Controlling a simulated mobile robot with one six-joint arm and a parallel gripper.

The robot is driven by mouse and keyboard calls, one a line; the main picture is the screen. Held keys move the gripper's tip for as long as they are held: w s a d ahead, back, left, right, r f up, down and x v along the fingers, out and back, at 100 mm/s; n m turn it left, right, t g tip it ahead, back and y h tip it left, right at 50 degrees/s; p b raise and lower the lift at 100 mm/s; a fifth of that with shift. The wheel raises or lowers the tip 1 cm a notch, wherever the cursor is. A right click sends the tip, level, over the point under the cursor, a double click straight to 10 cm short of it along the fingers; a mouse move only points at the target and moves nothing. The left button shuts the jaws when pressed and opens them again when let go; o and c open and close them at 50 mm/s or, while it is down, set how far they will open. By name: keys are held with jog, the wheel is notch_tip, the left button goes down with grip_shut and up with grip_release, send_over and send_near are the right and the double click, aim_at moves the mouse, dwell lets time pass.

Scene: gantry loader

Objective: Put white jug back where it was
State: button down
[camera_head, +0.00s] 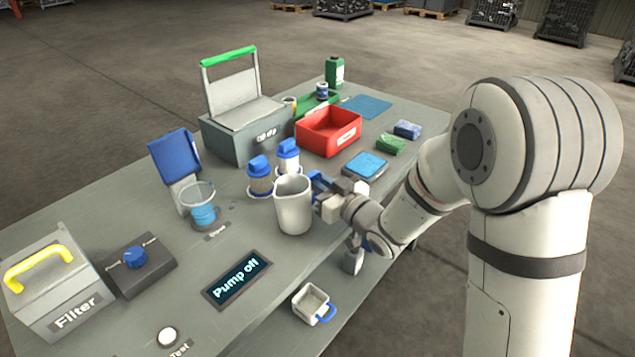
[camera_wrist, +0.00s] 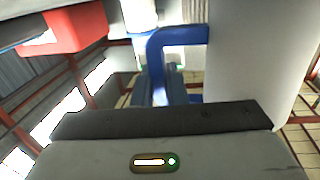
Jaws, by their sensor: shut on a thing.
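The white jug (camera_head: 293,208) is upright near the middle of the bench; I cannot tell whether its base touches the top. My gripper (camera_head: 322,188) is at the jug's right side, shut on its blue handle. In the wrist view, the jug's white wall (camera_wrist: 255,55) fills the upper right, and the blue handle (camera_wrist: 178,35) runs to the dark fingers of my gripper (camera_wrist: 170,88). The jug's inside is mostly hidden.
Two blue-capped bottles (camera_head: 260,180) stand close behind the jug. A clear beaker with blue liquid (camera_head: 203,213) is to its left. A red bin (camera_head: 328,131) is behind. A "Pump off" display (camera_head: 237,278) is in front. A small white container (camera_head: 313,304) sits lower, beyond the bench edge.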

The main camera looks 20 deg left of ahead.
jog(key=shift+f, duration=0.1)
jog(key=shift+f, duration=0.1)
jog(key=c, duration=1.5)
grip_release()
jog(key=shift+o, duration=0.2)
jog(key=shift+r, duration=0.25)
jog(key=b+v, duration=0.3)
jog(key=v, duration=0.9)
jog(key=shift+w+d+f, duration=0.1)
